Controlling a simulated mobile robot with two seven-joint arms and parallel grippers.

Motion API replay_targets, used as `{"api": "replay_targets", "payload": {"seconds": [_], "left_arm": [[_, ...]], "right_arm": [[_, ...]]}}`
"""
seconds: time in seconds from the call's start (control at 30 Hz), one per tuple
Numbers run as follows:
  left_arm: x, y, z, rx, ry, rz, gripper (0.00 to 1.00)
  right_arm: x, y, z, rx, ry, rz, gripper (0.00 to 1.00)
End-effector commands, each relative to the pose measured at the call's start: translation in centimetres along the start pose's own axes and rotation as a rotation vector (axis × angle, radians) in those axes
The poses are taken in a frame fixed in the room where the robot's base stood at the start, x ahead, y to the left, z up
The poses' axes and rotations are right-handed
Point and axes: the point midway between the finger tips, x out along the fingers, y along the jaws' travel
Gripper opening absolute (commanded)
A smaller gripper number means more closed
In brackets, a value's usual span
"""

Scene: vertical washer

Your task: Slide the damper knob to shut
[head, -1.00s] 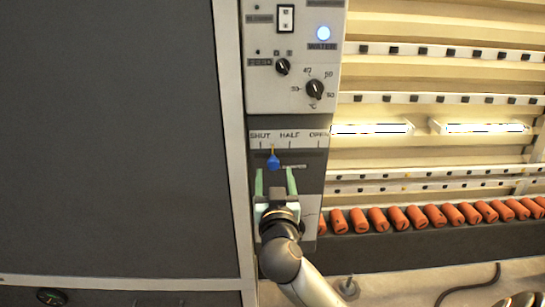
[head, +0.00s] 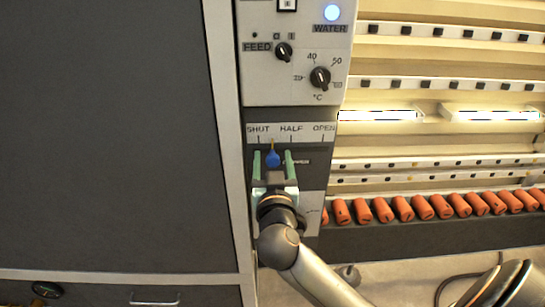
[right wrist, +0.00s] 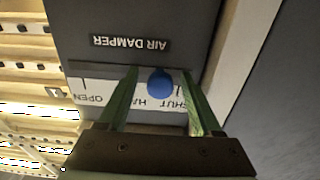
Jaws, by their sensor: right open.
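The blue damper knob (head: 272,159) sits in its slot below the scale plate (head: 291,133) marked SHUT, HALF and OPEN. Its yellow pointer stands between SHUT and HALF. My right gripper (head: 273,156) is open, with its green fingers on either side of the knob. In the right wrist view the knob (right wrist: 160,84) lies between the open fingers (right wrist: 162,84), with gaps on both sides. I cannot tell how deep the fingers reach around it. The left gripper is not in view.
Above the scale is a control panel (head: 295,75) with a FEED switch, a temperature dial and a lit WATER lamp. A large dark panel (head: 105,140) fills the left. A row of orange rollers (head: 402,208) lies to the right.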

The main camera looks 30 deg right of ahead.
Motion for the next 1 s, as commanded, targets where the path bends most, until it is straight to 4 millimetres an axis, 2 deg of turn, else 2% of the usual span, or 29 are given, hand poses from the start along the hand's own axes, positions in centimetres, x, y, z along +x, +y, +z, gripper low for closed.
{"api": "replay_targets", "payload": {"seconds": [0.2, 0.77, 1.0], "left_arm": [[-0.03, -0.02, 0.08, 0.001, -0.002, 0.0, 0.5], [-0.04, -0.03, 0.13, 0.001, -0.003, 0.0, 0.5], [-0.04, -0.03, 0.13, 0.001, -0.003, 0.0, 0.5]], "right_arm": [[0.0, 0.01, 0.01, 0.0, 0.0, 0.0, 0.64], [0.02, 0.02, 0.0, 0.0, 0.0, 0.0, 0.01], [0.02, 0.02, -0.02, 0.0, 0.0, 0.0, 0.0]]}}
